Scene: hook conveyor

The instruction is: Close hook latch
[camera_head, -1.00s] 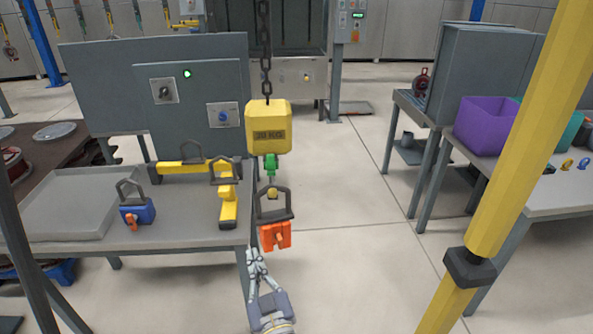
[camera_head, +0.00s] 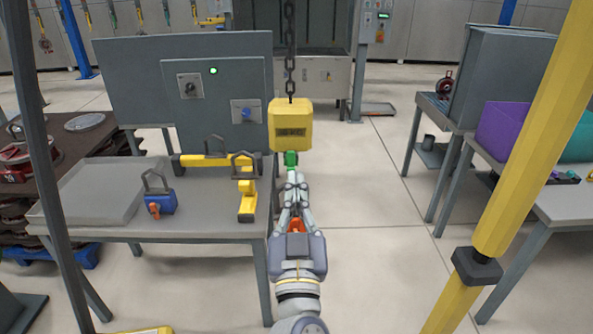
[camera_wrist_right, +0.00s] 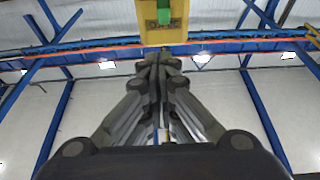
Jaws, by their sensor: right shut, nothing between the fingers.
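The yellow hoist block (camera_head: 290,125) hangs on a dark chain, with a green part (camera_head: 291,159) below it. My right gripper (camera_head: 296,176) points up and away, its fingertips just under the green part in the head view. The fingers are together and hold nothing. The orange piece (camera_head: 297,225) is mostly hidden behind my right gripper; the hook and its latch cannot be made out. In the right wrist view my gripper (camera_wrist_right: 158,55) points up at the block's yellow underside (camera_wrist_right: 182,37) and the green part (camera_wrist_right: 165,12). My left gripper is not in view.
A grey table (camera_head: 215,217) at left holds a tray (camera_head: 100,190), a blue-and-orange piece (camera_head: 160,201) and a yellow frame (camera_head: 247,190). A yellow post (camera_head: 530,130) stands at right, before a table with a purple bin (camera_head: 500,125). Open floor lies between.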

